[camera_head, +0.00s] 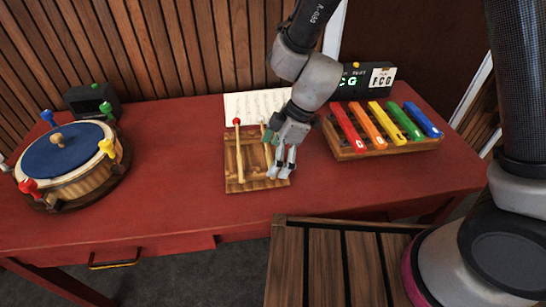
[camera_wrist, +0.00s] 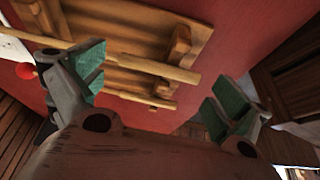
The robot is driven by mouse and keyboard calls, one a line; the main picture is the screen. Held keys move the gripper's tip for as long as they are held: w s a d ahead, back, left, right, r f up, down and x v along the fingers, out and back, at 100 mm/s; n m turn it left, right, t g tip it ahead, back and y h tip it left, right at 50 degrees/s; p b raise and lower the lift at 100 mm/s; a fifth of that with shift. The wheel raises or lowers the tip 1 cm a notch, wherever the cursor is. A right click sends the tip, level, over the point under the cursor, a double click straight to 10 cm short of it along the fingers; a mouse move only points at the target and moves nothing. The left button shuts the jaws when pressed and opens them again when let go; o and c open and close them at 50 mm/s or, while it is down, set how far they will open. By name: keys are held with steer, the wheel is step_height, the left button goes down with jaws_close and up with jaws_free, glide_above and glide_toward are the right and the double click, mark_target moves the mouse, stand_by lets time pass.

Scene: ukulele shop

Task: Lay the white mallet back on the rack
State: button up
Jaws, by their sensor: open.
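The wooden rack (camera_head: 234,176) lies on the red table. It also shows in the wrist view (camera_wrist: 150,20). A red-headed mallet (camera_head: 238,122) lies along its left side; its red head shows in the wrist view (camera_wrist: 25,71). A second pale stick (camera_wrist: 150,67) crosses the rack in the wrist view, closer to my gripper. Its head is not visible, so I cannot confirm that it is the white mallet. My gripper (camera_head: 282,175) is over the rack's right side, fingers spread. The wrist view shows its green pads (camera_wrist: 160,92) apart, with the stick's end between them, not clamped.
A sheet of music (camera_head: 245,106) lies behind the rack. A colored bar instrument (camera_head: 352,151) stands to the right, with a small display (camera_head: 365,78) behind it. A blue-topped drum (camera_head: 65,150) stands at the left. The table between drum and rack is clear.

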steer(key=v, duration=1.1)
steer(key=s+d+r+m+t+h, duration=0.1)
steer(key=d+r+m, duration=0.4)
steer(key=d, duration=0.7)
steer(key=s+d+r+m+t+h, duration=0.2)
steer(key=s+d+r+m, duration=0.3)
steer(key=d+m, duration=0.3)
steer(key=s+d+r+m+t+h, duration=0.1)
steer(key=s+d+r+m, duration=0.3)
steer(key=d, duration=1.3)
step_height(320, 180, up, 3)
steer(key=m+t, duration=0.1)
steer(key=m, duration=0.2)
steer(key=shift+f+m+t, duration=0.15)
steer(key=shift+m+t, duration=0.15)
